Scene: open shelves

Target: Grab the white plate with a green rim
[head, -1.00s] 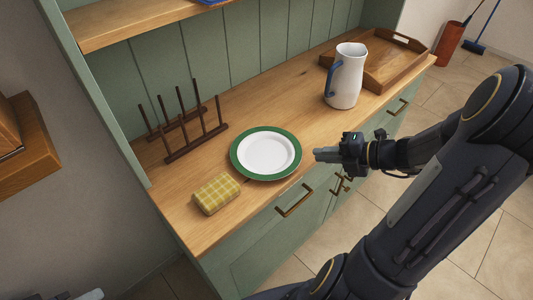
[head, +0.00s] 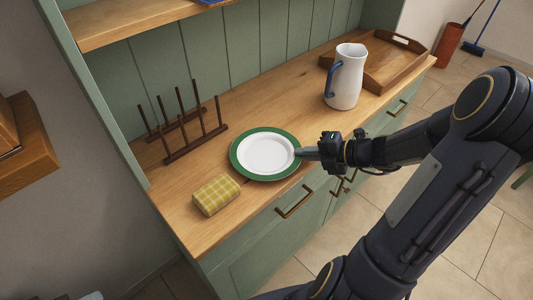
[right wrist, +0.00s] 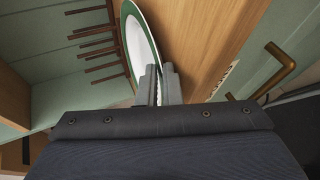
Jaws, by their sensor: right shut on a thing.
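The white plate with a green rim (head: 265,153) lies flat on the wooden counter, near its front edge. My right gripper (head: 303,153) is at the plate's right edge and is shut on its rim. In the right wrist view the plate (right wrist: 141,38) runs edge-on down to between the two fingers of my right gripper (right wrist: 158,84). My left gripper is not clearly in view; only a small grey piece shows at the bottom left of the head view.
A folded yellow checked cloth (head: 216,195) lies left of the plate. A wooden plate rack (head: 185,130) stands behind it. A white jug with a blue handle (head: 346,78) and a wooden tray (head: 395,65) are at the right. Brass handles (head: 294,203) stick out below the counter.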

